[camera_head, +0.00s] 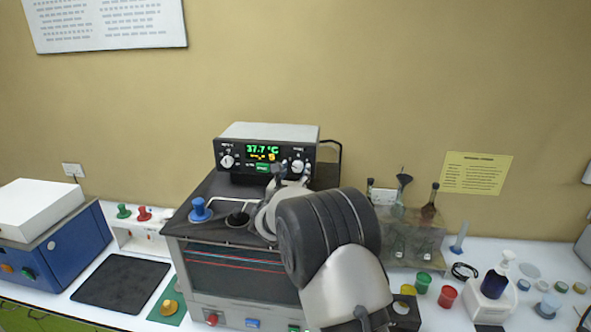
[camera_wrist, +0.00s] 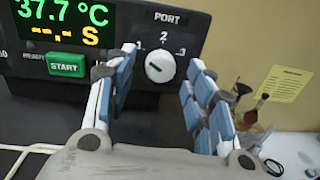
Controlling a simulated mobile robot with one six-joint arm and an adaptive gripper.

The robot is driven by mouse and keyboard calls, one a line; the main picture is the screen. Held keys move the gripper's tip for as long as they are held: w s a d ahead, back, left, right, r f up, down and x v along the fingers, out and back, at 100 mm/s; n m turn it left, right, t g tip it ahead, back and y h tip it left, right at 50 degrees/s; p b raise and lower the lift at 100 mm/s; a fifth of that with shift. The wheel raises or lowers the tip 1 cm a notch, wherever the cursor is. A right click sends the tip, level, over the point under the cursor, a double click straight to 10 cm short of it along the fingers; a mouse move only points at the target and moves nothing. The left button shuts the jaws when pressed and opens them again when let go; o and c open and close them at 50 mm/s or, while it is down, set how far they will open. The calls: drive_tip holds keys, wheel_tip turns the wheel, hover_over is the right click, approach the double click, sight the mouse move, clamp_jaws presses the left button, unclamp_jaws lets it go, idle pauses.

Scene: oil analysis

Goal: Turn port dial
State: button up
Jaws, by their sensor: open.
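The port dial (camera_wrist: 160,67) is a round white knob under the word PORT on the black front panel, with marks 1, 2 and 3 around it. In the head view the port dial (camera_head: 298,166) is the right-hand knob of the control unit (camera_head: 268,130). My gripper (camera_wrist: 164,75) is open, its blue-padded fingers on either side of the dial in the wrist view. I see a gap on both sides and cannot tell contact. In the head view my arm hides most of my gripper (camera_head: 290,172), which is close to the panel.
The control unit shows 37.7 °C and a green START button (camera_wrist: 66,65). It stands behind a dark-topped bath (camera_head: 235,265) with a blue stopper (camera_head: 200,210). A flask rack (camera_head: 415,240) stands to the right. A black cable runs by the unit's right side.

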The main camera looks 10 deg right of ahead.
drive_tip(key=shift+w+d, duration=0.25)
drive_tip(key=shift+w, duration=0.25)
drive_tip(key=shift+c, duration=0.5)
drive_tip(key=c, duration=1)
